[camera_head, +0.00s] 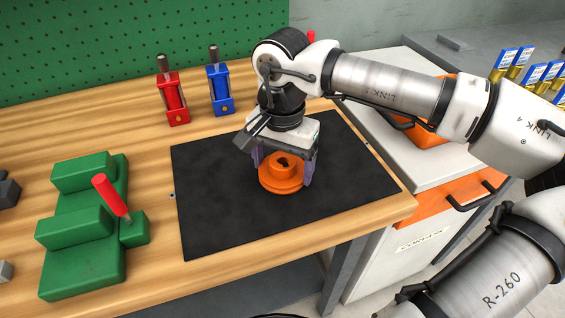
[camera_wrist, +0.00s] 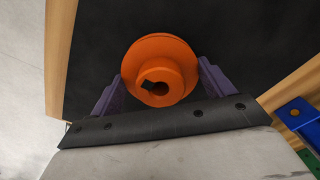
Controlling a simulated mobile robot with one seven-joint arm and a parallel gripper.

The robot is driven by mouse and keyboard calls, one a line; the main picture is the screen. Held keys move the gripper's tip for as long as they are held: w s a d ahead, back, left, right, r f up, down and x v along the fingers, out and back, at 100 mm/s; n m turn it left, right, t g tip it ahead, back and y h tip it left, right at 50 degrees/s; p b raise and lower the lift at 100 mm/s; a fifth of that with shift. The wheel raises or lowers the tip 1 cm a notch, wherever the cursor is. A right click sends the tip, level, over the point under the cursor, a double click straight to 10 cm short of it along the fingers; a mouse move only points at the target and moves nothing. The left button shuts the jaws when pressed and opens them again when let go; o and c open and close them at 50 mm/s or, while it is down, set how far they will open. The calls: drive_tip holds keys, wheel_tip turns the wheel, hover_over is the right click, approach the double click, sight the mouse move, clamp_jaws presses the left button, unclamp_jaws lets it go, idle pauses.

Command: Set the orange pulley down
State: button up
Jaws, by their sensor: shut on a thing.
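The orange pulley (camera_head: 281,180) is a round, stepped disc with a keyed bore. It is between the purple fingers of my gripper (camera_head: 284,174), over the black mat (camera_head: 215,205) on the wooden bench. The wrist view shows the pulley (camera_wrist: 160,72) with its bore facing the camera and a finger on each side, so my gripper (camera_wrist: 160,85) is shut on it. The pulley looks level and close to the mat. I cannot tell whether its underside touches the mat.
A green block fixture (camera_head: 75,240) with a red handle stands left of the mat. A red clamp (camera_head: 172,95) and a blue clamp (camera_head: 220,88) stand behind it. A white cabinet (camera_head: 375,255) with an orange drawer is at right. Much of the mat is bare.

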drive_tip(key=shift+f, duration=0.1)
drive_tip(key=shift+f, duration=0.15)
drive_tip(key=o, duration=1.3)
drive_tip(key=shift+o, duration=0.2)
wheel_tip(320, 180, up, 12)
drive_tip(key=shift+r, duration=0.2)
